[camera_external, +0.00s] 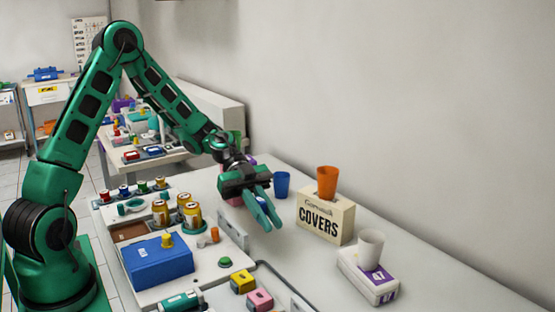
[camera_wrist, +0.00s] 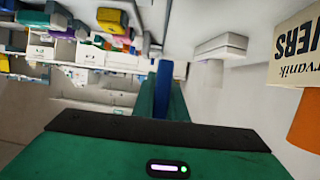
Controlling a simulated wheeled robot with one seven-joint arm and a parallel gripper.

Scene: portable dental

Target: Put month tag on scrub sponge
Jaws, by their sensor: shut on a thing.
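My gripper (camera_external: 268,218) is held in the air above the white counter, left of the COVERS box, with its fingers pointing forward and down. In the wrist view my gripper (camera_wrist: 163,82) is shut on a narrow blue piece (camera_wrist: 164,86), which may be the month tag; no month lettering is readable. The fingers hide most of it in the outside view. I cannot surely pick out the scrub sponge. A yellow block (camera_external: 243,283) and a pink block (camera_external: 259,299) lie at the near edge of the counter, apart from my gripper.
The COVERS box (camera_external: 326,219) carries an orange cup (camera_external: 327,181). A blue cup (camera_external: 282,184) stands behind it. A white cup (camera_external: 370,247) stands on a white-and-purple box (camera_external: 372,282). A blue box (camera_external: 157,262) and several jars crowd the left. Bare counter lies between my gripper and the white-and-purple box.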

